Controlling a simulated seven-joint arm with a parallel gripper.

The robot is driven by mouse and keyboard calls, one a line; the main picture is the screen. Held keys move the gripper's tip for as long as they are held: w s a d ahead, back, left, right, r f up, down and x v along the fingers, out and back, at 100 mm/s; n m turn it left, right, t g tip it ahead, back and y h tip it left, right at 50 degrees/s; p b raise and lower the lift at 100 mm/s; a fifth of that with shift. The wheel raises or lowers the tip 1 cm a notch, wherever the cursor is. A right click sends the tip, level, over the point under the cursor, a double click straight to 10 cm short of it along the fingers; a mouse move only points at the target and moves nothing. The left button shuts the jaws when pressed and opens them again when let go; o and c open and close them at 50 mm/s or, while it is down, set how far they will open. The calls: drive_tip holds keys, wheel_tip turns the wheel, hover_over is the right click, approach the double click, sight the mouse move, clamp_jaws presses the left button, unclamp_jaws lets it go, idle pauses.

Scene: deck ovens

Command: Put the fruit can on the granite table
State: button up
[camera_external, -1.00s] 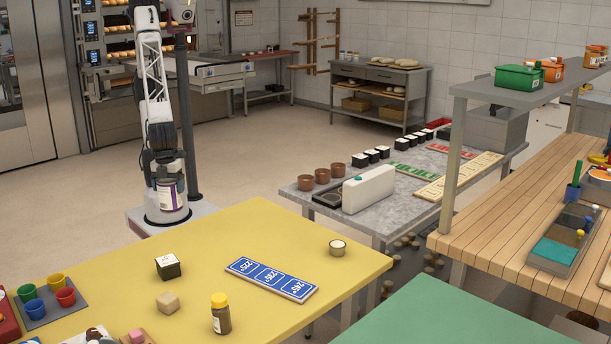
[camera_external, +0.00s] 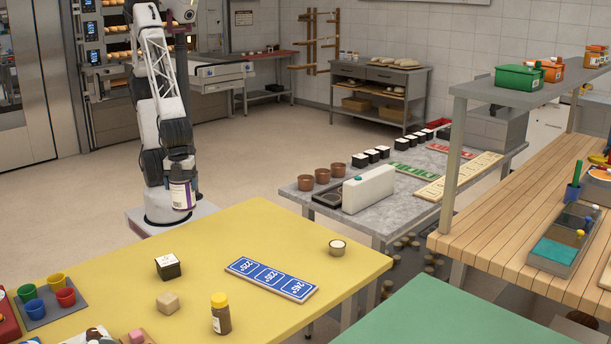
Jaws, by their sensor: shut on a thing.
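The fruit can (camera_external: 182,194), a purple and white labelled can, hangs upright below my gripper (camera_external: 181,180) at the left, in front of my base. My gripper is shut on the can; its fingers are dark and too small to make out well. The can is off any surface, behind the far edge of the yellow table. The granite table (camera_external: 378,203), a grey speckled top, stands to the right of my gripper, with a clear gap of floor between.
The granite table bears brown pots (camera_external: 322,176), a white jug (camera_external: 369,188), black boxes (camera_external: 372,155) and coloured boards (camera_external: 413,171). Bare granite shows between them. The yellow table (camera_external: 236,229) stands in front, with a blue board (camera_external: 272,279) and a small cup (camera_external: 337,248).

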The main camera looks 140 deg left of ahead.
drive_tip(key=w+a+r+n, duration=0.3)
drive_tip(key=w+a, duration=0.8)
drive_tip(key=w, duration=0.1)
drive_tip(key=w+a+r+n, duration=0.3)
drive_tip(key=w+a, duration=0.8)
drive_tip(key=w, duration=0.1)
drive_tip(key=w+a+r+n, duration=0.15)
drive_tip(key=w+a, duration=0.25)
drive_tip(key=a, duration=0.8)
drive_tip(key=w+a+n, duration=0.1)
drive_tip(key=a+n, duration=0.3)
drive_tip(key=a, duration=2.1)
drive_tip(key=s+a+f+n, duration=0.1)
drive_tip(key=s+a+f, duration=0.1)
drive_tip(key=a, duration=1)
drive_tip(key=s+a+f+n, duration=0.1)
drive_tip(key=s+a, duration=0.4)
drive_tip(key=a, duration=0.7)
drive_tip(key=shift+s+a+f, duration=0.3)
drive_tip(key=shift+a+f, duration=0.05)
drive_tip(key=shift+f, duration=0.3)
drive_tip(key=shift+f, duration=2.5)
